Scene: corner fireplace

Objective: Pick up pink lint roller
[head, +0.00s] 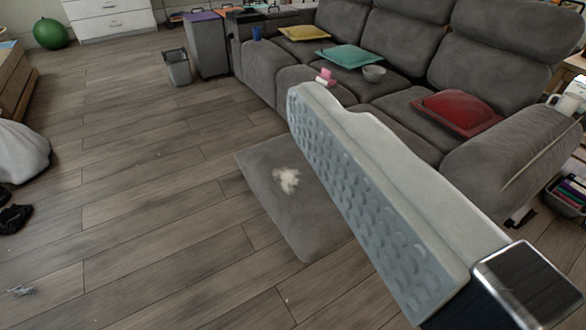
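A small pink thing with a white part, likely the pink lint roller (325,76), lies on the front part of the grey sofa (283,84), left of the middle. It is small in the picture, and its lower edge is close to my fingertip, which may hide some of it. One pale grey finger of my gripper (303,100) reaches up from the lower right. Its dimpled inner pad faces left with nothing against it. The other finger is out of view.
A footrest panel (262,165) with a pale fluffy clump (286,179) juts out before the sofa. Yellow (304,33), teal (349,56) and red (457,110) cushions and a grey bowl (374,73) sit on the sofa. A bin (177,68) stands left. The wooden floor at left is mostly free.

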